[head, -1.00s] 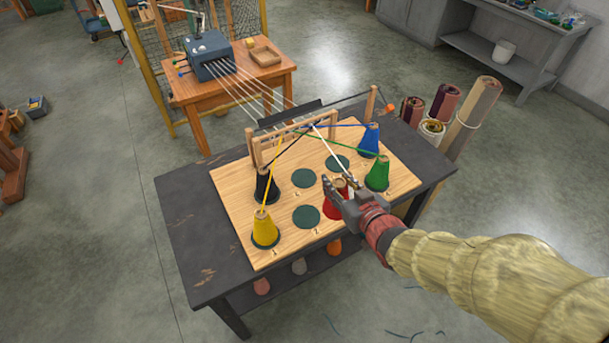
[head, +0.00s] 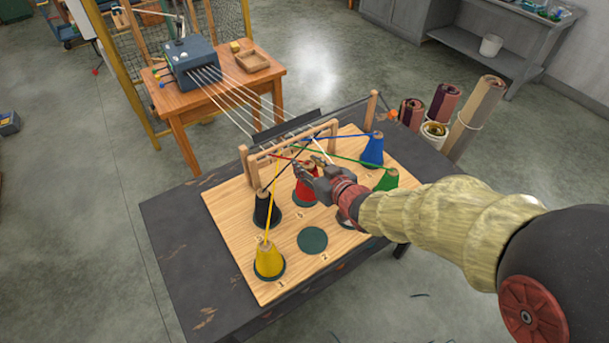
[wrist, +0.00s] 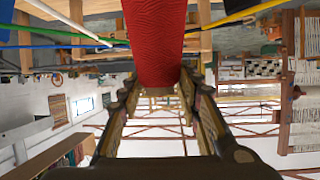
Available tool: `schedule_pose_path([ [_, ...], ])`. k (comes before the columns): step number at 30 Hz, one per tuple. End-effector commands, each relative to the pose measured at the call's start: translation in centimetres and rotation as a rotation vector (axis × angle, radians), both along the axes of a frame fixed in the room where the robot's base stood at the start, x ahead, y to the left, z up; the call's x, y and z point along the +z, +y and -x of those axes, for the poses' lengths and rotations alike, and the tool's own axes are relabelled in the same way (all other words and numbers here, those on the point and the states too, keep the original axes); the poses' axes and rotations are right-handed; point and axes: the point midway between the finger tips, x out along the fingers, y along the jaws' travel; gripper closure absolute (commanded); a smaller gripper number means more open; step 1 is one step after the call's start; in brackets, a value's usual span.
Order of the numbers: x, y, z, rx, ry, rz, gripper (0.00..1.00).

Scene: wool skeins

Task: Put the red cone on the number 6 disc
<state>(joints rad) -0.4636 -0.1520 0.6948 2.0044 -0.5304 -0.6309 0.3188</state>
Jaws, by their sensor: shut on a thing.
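The red cone (head: 306,191) is in my gripper (head: 307,170), over the back part of the board, right of the black cone (head: 264,210). A dark disc edge shows beneath the cone; I cannot tell whether the cone touches it, and its number is too small to read surely. In the wrist view the red cone (wrist: 155,40) stands between the two fingers of my gripper (wrist: 157,88), which are shut on it. My gripper and arm hide the discs behind and to the right.
The yellow cone (head: 269,261), blue cone (head: 372,150) and green cone (head: 386,180) stand on the board (head: 228,218). An empty disc (head: 312,240) lies right of yellow. Threads run from the cones to the wooden rack (head: 250,166) behind. Rolled textiles (head: 476,108) stand right of the table.

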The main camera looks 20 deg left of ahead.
Motion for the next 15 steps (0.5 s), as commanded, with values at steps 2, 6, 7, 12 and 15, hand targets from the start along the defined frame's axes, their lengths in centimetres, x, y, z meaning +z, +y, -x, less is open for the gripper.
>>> schedule_pose_path([
  [2, -1.4, 0.7, -1.6, 0.000, 0.001, 0.001, 1.00],
  [6, -3.8, 1.4, -3.3, 0.000, 0.001, 0.001, 1.00],
  [7, -4.2, 1.5, -3.7, 0.000, 0.001, 0.001, 1.00],
  [12, -5.4, 2.0, -4.7, 0.000, -0.001, 0.000, 1.00],
  [15, -5.6, 2.1, -5.0, 0.000, -0.002, -0.001, 1.00],
])
